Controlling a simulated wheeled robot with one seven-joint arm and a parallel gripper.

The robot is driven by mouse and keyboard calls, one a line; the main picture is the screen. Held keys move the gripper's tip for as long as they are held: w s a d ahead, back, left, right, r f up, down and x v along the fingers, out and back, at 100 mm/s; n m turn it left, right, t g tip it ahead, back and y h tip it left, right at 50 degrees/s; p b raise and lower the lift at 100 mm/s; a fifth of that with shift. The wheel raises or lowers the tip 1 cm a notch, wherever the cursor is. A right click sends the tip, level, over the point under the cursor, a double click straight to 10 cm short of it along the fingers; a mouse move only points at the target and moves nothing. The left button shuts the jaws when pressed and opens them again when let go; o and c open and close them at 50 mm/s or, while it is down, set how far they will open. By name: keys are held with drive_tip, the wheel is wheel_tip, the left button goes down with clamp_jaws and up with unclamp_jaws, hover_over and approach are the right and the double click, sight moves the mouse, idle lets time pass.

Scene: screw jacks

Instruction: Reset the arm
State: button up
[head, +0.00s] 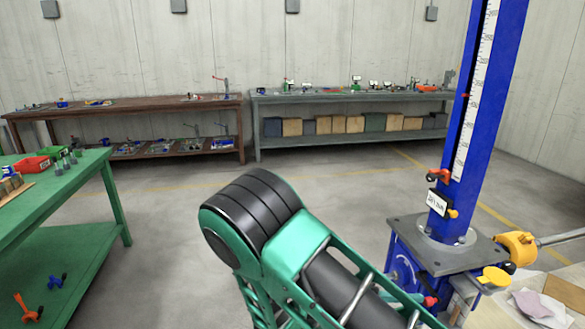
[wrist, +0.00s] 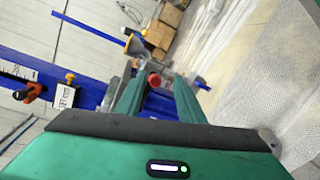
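My gripper (wrist: 160,78) shows in the wrist view, beyond a green housing with a small lit lamp. Its two green fingers stand apart with a gap between them. A blue part and a red knob (wrist: 154,79) show in or behind that gap, and nothing appears to be held. In the head view my green and black arm reaches from the centre to the lower right; the gripper itself is not seen there.
A tall blue column with a white scale (head: 469,130) stands on a grey plate at right, close to my arm. A green table (head: 90,165) is at left. A brown bench (head: 150,103) and a grey bench (head: 340,97) line the wall. Floor between is clear.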

drive_tip(key=s+d+r+m+g+y, duration=0.55)
drive_tip(key=s+d+y, duration=0.25)
drive_tip(key=d+y, duration=0.2)
drive_tip(key=s+r+m+t+y, duration=0.5)
drive_tip(key=s+r, duration=0.4)
drive_tip(key=s, duration=0.3)
drive_tip(key=shift+d+y, duration=0.45)
drive_tip(key=shift+y, duration=0.35)
drive_tip(key=shift+r, duration=0.1)
